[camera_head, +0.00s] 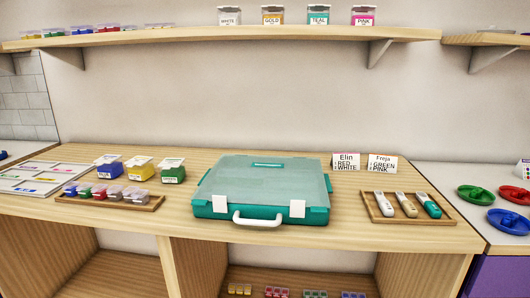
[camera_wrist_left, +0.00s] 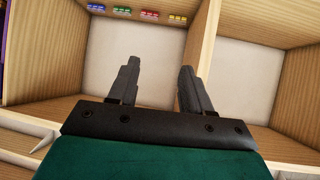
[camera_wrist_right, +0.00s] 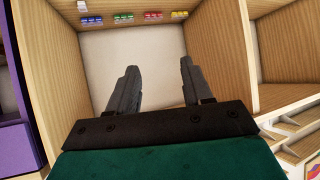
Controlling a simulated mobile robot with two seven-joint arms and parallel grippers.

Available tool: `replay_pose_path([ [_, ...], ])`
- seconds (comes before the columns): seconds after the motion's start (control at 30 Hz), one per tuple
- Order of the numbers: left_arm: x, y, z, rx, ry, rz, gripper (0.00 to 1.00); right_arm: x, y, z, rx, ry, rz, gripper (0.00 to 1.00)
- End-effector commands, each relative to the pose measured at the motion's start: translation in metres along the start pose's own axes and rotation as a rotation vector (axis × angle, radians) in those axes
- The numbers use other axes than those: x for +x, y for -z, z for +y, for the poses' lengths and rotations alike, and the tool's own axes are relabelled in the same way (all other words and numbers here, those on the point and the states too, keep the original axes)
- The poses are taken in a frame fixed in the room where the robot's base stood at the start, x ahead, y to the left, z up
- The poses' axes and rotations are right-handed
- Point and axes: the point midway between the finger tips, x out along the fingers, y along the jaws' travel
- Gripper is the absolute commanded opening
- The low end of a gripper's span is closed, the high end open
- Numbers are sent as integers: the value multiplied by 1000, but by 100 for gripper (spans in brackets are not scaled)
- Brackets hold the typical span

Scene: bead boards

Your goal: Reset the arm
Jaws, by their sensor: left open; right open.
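Neither arm shows in the head view. My left gripper (camera_wrist_left: 157,85) shows in the left wrist view with its two dark fingers apart and nothing between them. It points toward the open shelf compartments under the counter. My right gripper (camera_wrist_right: 158,88) shows in the right wrist view, also with its fingers apart and empty, in front of a compartment below the counter. Neither gripper touches anything that I can see.
A closed teal case (camera_head: 262,190) sits mid-counter. Left of it are colored containers (camera_head: 140,169) and a wooden tray (camera_head: 150,206); right of it is a tray (camera_head: 385,217) with pen-like tools. Labelled jars (camera_head: 318,17) stand on the wall shelf (camera_head: 200,35).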

Motion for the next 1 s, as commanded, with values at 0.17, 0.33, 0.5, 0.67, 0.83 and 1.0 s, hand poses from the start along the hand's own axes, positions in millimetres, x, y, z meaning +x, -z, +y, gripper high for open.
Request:
replay_pose_path([
  [0.17, -28, 31, -6, 4, 20, -6, 49, -28, 31, 6, -6, -18, -9, 50],
  [0.33, -50, 51, -13, 11, 40, -10, 49, -50, 51, 12, -14, -37, -12, 50],
  [0.5, -60, 58, -17, 15, 52, -12, 49, -60, 58, 16, -18, -49, -14, 50],
  [0.67, -61, 58, -18, 16, 55, -11, 49, -61, 58, 17, -19, -52, -13, 50],
  [0.83, -61, 58, -18, 16, 55, -11, 49, -61, 58, 17, -19, -52, -13, 50],
  [1.0, -61, 58, -18, 16, 55, -11, 49, -61, 58, 17, -19, -52, -13, 50],
])
